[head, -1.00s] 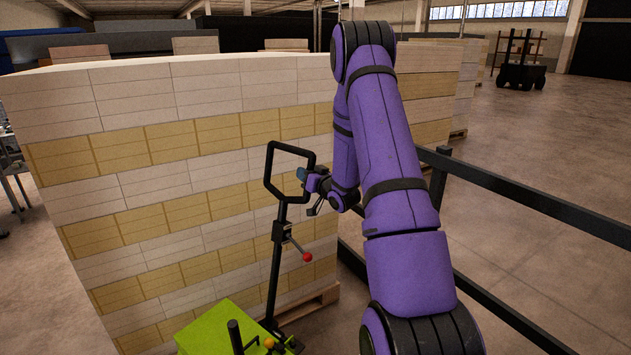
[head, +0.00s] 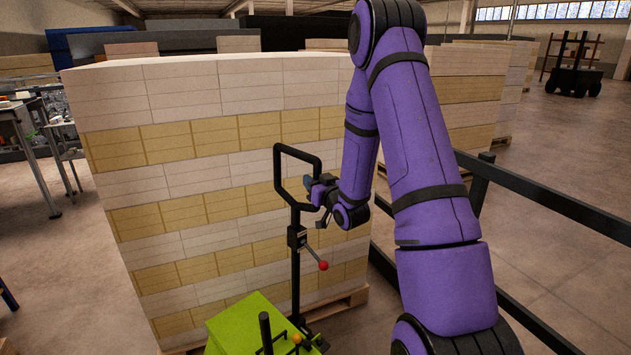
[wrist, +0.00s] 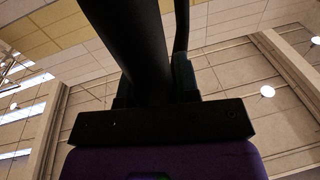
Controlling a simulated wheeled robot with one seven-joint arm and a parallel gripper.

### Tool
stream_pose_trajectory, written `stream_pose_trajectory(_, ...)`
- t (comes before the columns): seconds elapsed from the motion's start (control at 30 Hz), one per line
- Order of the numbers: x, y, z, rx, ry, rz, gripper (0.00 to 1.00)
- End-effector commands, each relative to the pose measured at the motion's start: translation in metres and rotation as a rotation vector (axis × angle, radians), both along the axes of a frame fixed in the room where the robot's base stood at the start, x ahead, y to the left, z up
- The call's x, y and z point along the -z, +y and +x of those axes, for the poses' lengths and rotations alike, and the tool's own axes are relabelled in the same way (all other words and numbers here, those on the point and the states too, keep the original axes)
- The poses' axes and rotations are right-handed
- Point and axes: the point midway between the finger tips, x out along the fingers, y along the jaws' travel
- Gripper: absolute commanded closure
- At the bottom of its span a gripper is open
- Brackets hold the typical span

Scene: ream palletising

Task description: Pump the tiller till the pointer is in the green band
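The black tiller (head: 296,270) rises from the lime-green truck body (head: 245,318) and stands nearly upright. It ends in an angular loop handle (head: 276,175). A small lever with a red knob (head: 323,265) sticks out to the right partway up. My gripper (head: 311,190) is at the lower right side of the loop and looks shut on it. In the wrist view a thick black bar of the handle (wrist: 145,45) runs down between the fingers. I cannot make out a pointer or green band in either view.
A tall stack of white and tan reams (head: 215,160) on a wooden pallet (head: 340,303) stands right behind the tiller. A black rail (head: 550,203) runs along the right. A table (head: 25,125) stands at the far left. Open floor (head: 560,285) lies beyond the rail.

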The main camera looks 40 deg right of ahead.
Motion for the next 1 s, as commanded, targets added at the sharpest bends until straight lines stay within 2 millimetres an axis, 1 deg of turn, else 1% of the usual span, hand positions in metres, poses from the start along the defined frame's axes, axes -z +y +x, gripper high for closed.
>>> stream_pose_trajectory(0.03, 0.001, 0.0, 0.0, 0.001, 0.002, 0.001, 0.59)
stream_pose_trajectory(0.07, 0.001, -0.001, 0.0, 0.001, 0.002, 0.0, 0.52)
stream_pose_trajectory(0.1, 0.001, -0.001, 0.0, 0.001, 0.001, 0.0, 0.47)
stream_pose_trajectory(0.33, 0.0, -0.001, 0.0, 0.001, -0.001, 0.0, 0.47)
stream_pose_trajectory(0.43, 0.0, -0.001, -0.004, 0.001, -0.001, 0.0, 0.47)
stream_pose_trajectory(0.57, 0.002, 0.0, -0.019, 0.002, 0.001, 0.0, 0.47)
stream_pose_trajectory(0.8, 0.005, 0.004, -0.056, 0.001, 0.001, 0.001, 0.47)
stream_pose_trajectory(0.9, 0.007, 0.005, -0.067, 0.002, 0.001, 0.001, 0.47)
stream_pose_trajectory(1.0, 0.007, 0.005, -0.073, 0.002, 0.0, 0.0, 0.47)
